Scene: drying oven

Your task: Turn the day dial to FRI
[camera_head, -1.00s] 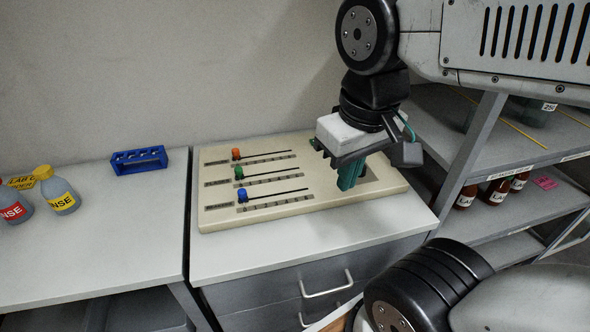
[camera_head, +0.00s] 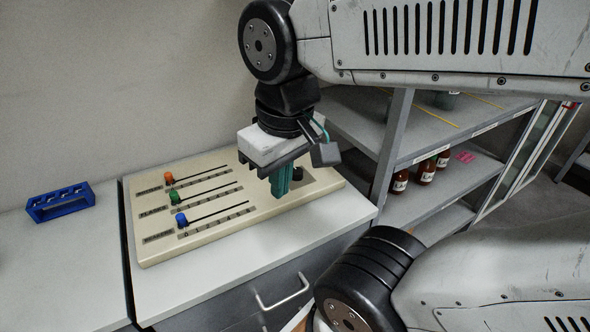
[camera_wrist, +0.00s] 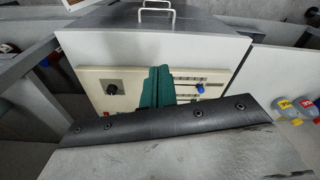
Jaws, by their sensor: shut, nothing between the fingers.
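The cream control panel (camera_head: 225,228) lies on the white cabinet top. At its right end is a dark dial (camera_head: 300,178), mostly hidden behind my gripper in the head view. In the wrist view the dial shows as a round black knob (camera_wrist: 112,89) on a grey square, left of my fingers; its day marks are too small to read. My gripper (camera_head: 280,192) has green fingers pointing down, shut and empty, over the panel just left of the dial. The fingers also show in the wrist view (camera_wrist: 157,80), apart from the knob.
Three sliders with orange (camera_head: 169,178), green (camera_head: 175,197) and blue (camera_head: 181,219) knobs fill the panel's left part. A blue rack (camera_head: 60,203) stands on the left counter. A grey shelf with brown bottles (camera_head: 426,172) stands to the right.

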